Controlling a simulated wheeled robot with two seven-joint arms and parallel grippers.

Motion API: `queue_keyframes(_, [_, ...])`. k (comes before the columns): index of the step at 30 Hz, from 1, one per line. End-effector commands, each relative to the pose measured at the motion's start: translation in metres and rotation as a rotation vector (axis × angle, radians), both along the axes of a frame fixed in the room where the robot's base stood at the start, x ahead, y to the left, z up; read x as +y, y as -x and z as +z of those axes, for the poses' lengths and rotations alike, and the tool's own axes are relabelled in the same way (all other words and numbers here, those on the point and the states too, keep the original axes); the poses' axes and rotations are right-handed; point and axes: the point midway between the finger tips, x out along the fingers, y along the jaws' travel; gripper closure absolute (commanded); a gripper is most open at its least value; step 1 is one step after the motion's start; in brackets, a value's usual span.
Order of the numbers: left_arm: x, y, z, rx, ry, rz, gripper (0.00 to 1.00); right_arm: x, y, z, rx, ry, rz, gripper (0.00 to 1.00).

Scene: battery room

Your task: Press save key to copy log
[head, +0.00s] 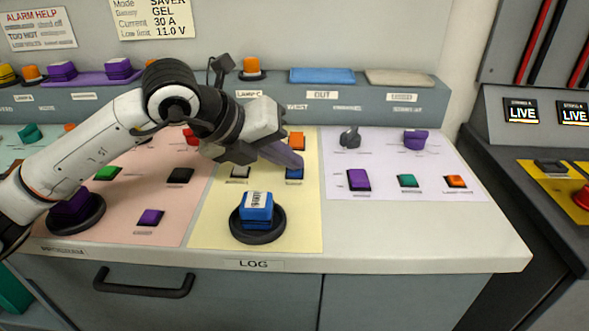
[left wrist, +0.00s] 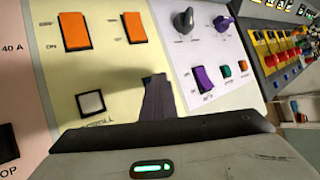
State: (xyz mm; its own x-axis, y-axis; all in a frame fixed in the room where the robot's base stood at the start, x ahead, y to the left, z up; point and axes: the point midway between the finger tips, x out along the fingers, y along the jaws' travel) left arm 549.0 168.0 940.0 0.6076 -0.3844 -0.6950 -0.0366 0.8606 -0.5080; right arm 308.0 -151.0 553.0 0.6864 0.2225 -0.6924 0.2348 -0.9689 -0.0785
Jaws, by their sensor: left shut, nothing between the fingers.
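The yellow LOG panel (head: 215,225) lies in the middle of the console. A small blue key (head: 295,174) sits on its right side, its label too small to read. A large blue button (head: 257,208) with a white label stands on a round black base near the front. A white key (head: 240,171) sits left of the small blue key and also shows in the left wrist view (left wrist: 90,103). My left gripper (head: 296,165) is shut and empty, its tips right at the small blue key. I cannot tell whether they touch. In the left wrist view the fingers (left wrist: 157,97) hide that key.
Orange rocker switches (left wrist: 75,30) stand behind the white key. The lilac panel (head: 390,187) to the right holds a purple key (head: 358,180), a green key (head: 407,181) and knobs. A pink panel lies under my left arm. The worktop's front right is clear.

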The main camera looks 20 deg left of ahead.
Motion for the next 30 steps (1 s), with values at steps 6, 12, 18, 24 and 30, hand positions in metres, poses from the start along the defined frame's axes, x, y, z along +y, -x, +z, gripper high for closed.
queue_keyframes(6, [0.0, 0.001, 0.001, 0.006, -0.002, 0.0, 1.0, 0.0, 0.0, 0.002, 0.0, 0.0, 0.0, 1.0])
queue_keyframes(12, [0.0, 0.001, 0.012, 0.004, -0.002, -0.001, 1.0, 0.0, 0.0, 0.007, 0.001, 0.0, 0.0, 1.0])
queue_keyframes(18, [0.0, 0.001, 0.016, 0.003, -0.001, -0.001, 1.0, 0.0, 0.002, 0.008, 0.004, 0.0, 0.0, 1.0])
queue_keyframes(24, [0.0, 0.0, 0.017, 0.002, -0.001, -0.001, 1.0, 0.0, 0.004, 0.007, 0.007, 0.0, 0.0, 1.0])
queue_keyframes(30, [0.0, 0.0, 0.027, 0.002, 0.0, -0.001, 1.0, 0.0, 0.004, 0.014, 0.008, 0.0, 0.0, 1.0])
